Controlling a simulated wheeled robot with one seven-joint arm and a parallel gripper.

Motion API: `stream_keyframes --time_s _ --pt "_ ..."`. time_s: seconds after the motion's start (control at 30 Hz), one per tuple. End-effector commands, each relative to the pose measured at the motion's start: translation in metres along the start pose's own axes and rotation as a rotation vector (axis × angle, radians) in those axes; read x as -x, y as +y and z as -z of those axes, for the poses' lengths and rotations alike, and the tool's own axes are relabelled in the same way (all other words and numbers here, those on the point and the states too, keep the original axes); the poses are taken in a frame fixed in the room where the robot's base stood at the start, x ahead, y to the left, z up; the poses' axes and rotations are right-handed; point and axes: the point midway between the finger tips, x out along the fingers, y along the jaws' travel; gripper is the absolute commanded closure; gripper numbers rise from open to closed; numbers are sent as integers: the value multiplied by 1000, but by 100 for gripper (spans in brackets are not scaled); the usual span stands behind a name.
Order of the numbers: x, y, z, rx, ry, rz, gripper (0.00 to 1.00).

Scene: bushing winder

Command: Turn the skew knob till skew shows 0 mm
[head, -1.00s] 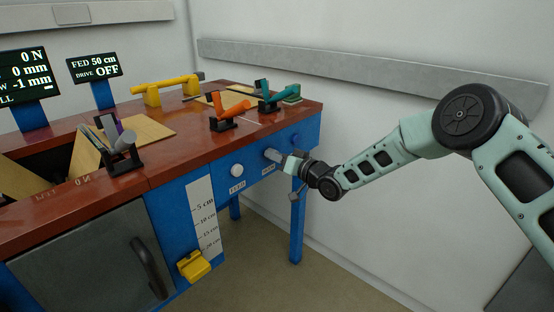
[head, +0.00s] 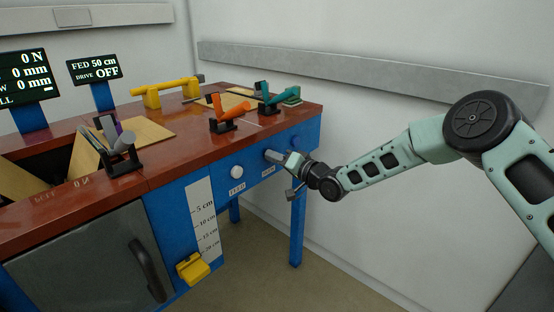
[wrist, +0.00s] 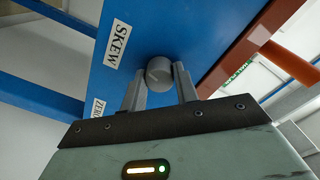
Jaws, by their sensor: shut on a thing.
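The grey round skew knob (wrist: 159,72) sits on the blue panel beside the white SKEW label (wrist: 118,43) in the wrist view. My gripper (wrist: 161,85) has one finger on each side of the knob and is shut on it. In the head view my gripper (head: 276,157) is at the right part of the bench's blue front, and its fingers mostly hide the knob. The dark readout (head: 25,77) at the left edge is partly cut off. Its third line, ending in W, reads 0 mm.
A white FEED knob (head: 237,172) is left of my gripper. A second readout (head: 95,68) shows FED 50 cm, DRIVE OFF. Orange (head: 229,111) and teal (head: 277,97) levered parts stand on the red-brown bench top (head: 180,150). A blue leg (head: 297,235) stands below my gripper.

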Motion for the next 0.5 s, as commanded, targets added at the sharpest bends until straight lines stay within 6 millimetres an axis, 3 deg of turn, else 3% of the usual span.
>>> stream_keyframes --time_s 0.13,0.17,0.2,0.5 --pt "1 1 0 1 0 -3 93" --pt "1 1 0 1 0 -3 62" --pt "1 1 0 1 0 -2 51" --pt "1 1 0 1 0 -1 48"
